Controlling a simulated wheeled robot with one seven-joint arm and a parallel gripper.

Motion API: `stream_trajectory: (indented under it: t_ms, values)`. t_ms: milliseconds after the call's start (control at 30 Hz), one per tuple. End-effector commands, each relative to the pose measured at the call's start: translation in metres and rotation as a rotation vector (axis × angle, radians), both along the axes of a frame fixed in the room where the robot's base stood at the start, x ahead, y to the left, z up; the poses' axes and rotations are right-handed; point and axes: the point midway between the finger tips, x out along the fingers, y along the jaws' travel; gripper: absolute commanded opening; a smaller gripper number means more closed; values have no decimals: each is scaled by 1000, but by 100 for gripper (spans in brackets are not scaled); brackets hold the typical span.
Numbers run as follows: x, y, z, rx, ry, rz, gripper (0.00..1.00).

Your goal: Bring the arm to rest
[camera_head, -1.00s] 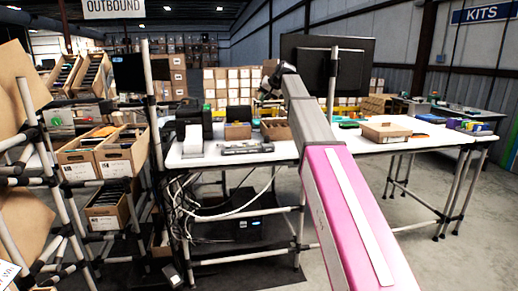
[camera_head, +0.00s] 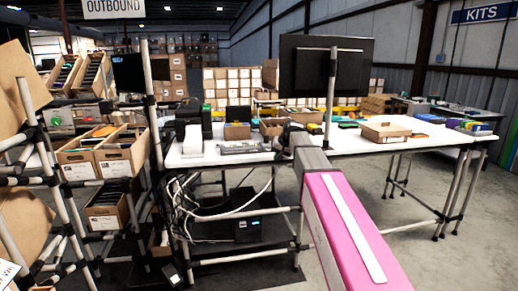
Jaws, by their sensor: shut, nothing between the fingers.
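My arm, with its pink link and grey forearm, reaches from the bottom right toward the white table (camera_head: 355,144). The dark end of the arm with my gripper (camera_head: 287,136) shows small over the table's front edge, just past the grey forearm. My gripper is shut and holds nothing. The fingers are hard to make out at this size. I cannot tell the gap between it and the table.
A monitor (camera_head: 326,65) stands on a post behind the arm. A keyboard (camera_head: 243,148), a cardboard tray (camera_head: 385,132) and small boxes lie on the table. A rack of tilted cartons (camera_head: 102,150) stands at left. Open floor (camera_head: 425,215) lies at right.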

Motion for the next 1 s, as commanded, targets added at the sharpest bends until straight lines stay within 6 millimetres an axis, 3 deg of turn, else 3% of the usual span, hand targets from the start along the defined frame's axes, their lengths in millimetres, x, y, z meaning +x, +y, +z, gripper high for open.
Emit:
stream_trajectory:
  t_ms: [33, 200, 500, 800, 1000]
  values:
    - [-22, -8, -28, -21, 25, -4, 0]
    - [-71, -29, -99, -91, 93, -12, 0]
    - [-174, -67, -205, -213, 218, -9, 0]
    - [-276, -96, -275, -319, 332, 10, 0]
    - [-306, -105, -292, -353, 366, 19, 0]
